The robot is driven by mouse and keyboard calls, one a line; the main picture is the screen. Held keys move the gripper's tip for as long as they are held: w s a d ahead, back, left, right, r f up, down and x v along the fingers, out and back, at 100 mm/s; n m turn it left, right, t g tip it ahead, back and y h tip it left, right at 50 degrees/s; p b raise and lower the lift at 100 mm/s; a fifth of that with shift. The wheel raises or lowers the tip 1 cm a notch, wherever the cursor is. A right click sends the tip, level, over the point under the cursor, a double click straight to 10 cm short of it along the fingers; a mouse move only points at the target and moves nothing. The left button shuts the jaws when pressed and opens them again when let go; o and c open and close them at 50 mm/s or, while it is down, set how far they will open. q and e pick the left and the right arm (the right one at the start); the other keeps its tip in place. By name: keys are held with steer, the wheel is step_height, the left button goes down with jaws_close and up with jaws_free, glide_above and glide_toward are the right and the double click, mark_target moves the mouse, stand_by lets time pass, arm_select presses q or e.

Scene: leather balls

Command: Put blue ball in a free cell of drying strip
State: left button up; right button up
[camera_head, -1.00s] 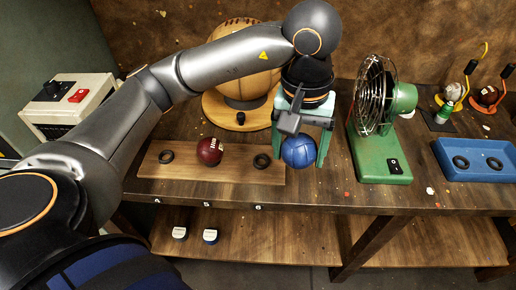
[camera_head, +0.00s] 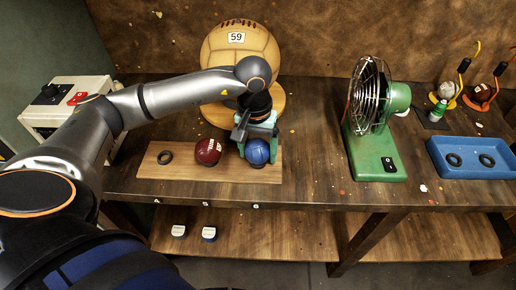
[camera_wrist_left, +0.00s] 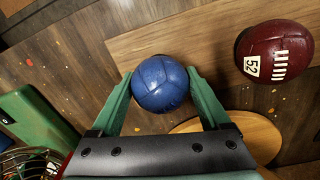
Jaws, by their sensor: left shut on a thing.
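The blue ball (camera_head: 257,152) is between the fingers of my left gripper (camera_head: 258,148), at the right end of the wooden drying strip (camera_head: 187,173). My left gripper is shut on it; the wrist view also shows the blue ball (camera_wrist_left: 160,84) between the two green fingers. The ball hides the strip's right ring, and I cannot tell whether it fully rests there. A dark red ball (camera_head: 208,151) sits in the middle cell, just left of the blue ball. The left cell's black ring (camera_head: 165,157) is empty. My right gripper is not in view.
A large tan ball marked 59 (camera_head: 240,55) stands on a round wooden base behind the strip. A green fan (camera_head: 377,115) stands to the right. A blue tray (camera_head: 470,160) with two rings is at far right. A switch box (camera_head: 70,98) is at left.

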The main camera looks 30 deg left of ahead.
mark_target(256, 142)
arm_select(q)
steer(key=shift+f, duration=0.2)
steer(key=o, duration=1.3)
steer(key=shift+r, duration=0.1)
steer(key=r, duration=1.2)
steer(key=shift+a+b, duration=0.2)
steer(key=shift+b, duration=0.15)
